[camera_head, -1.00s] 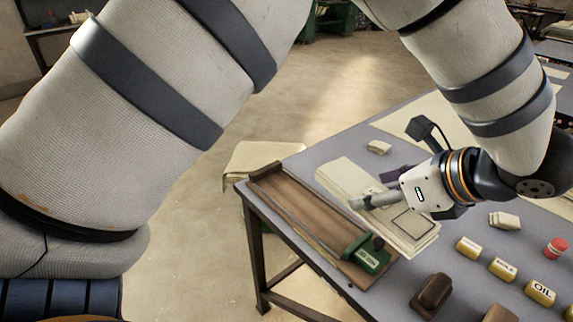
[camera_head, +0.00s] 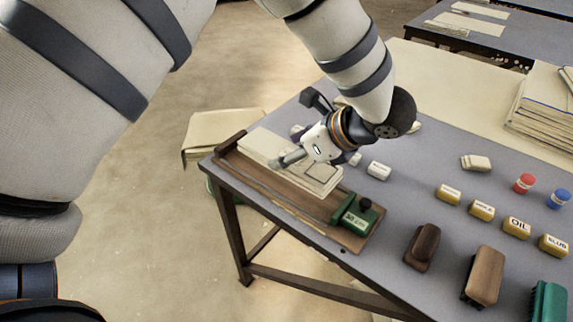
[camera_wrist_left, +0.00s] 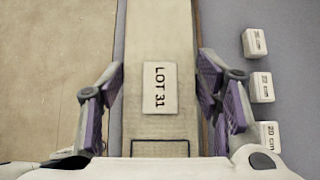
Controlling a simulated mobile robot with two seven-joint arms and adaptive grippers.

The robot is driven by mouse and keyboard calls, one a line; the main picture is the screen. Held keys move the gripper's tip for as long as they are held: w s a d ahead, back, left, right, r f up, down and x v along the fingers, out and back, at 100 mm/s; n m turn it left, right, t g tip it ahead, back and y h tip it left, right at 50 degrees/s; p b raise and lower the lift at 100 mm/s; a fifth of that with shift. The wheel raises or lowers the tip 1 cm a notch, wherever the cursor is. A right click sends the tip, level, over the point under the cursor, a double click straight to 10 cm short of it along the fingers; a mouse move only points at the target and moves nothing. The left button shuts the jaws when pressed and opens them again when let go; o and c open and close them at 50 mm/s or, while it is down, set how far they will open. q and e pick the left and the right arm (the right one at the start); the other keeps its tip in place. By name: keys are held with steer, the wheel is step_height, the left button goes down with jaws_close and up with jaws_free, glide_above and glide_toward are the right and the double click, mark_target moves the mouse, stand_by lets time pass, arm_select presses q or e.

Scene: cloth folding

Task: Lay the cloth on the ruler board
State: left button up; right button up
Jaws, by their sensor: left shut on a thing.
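The cream folded cloth (camera_head: 262,147) lies along and over the brown ruler board (camera_head: 285,205) at the table's left end. The board's front strip stays bare, and a green block (camera_head: 357,219) sits at its right end. My left gripper (camera_head: 287,160) is over the cloth, shut on it. In the left wrist view the cloth (camera_wrist_left: 160,30) runs between the fingers (camera_wrist_left: 160,100), with a "LOT 31" label on it and a dark printed outline below. I cannot tell whether the cloth's underside touches the board. My right gripper is out of view.
White blocks marked in cm (camera_wrist_left: 262,87) stand beside the cloth. Yellow tins (camera_head: 481,210), red and blue jars, and brown brushes (camera_head: 423,246) stand to the right. A stack of cloths (camera_head: 545,115) lies at far right. Bare grey tabletop (camera_head: 390,205) lies between.

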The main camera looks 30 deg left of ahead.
arm_select(q)
steer(key=shift+w+a+f, duration=0.1)
steer(key=shift+a+f, duration=0.2)
steer(key=shift+f, duration=0.05)
steer(key=f, duration=0.1)
steer(key=a+f, duration=0.1)
steer(key=f, duration=0.2)
steer(key=shift+w+a+f+b, duration=0.2)
steer(key=shift+a+f+b, duration=0.05)
steer(key=shift+b, duration=0.15)
steer(key=shift+w+f, duration=0.1)
steer(key=shift+f, duration=0.15)
steer(key=shift+r, duration=0.15)
steer(key=o, duration=1.3)
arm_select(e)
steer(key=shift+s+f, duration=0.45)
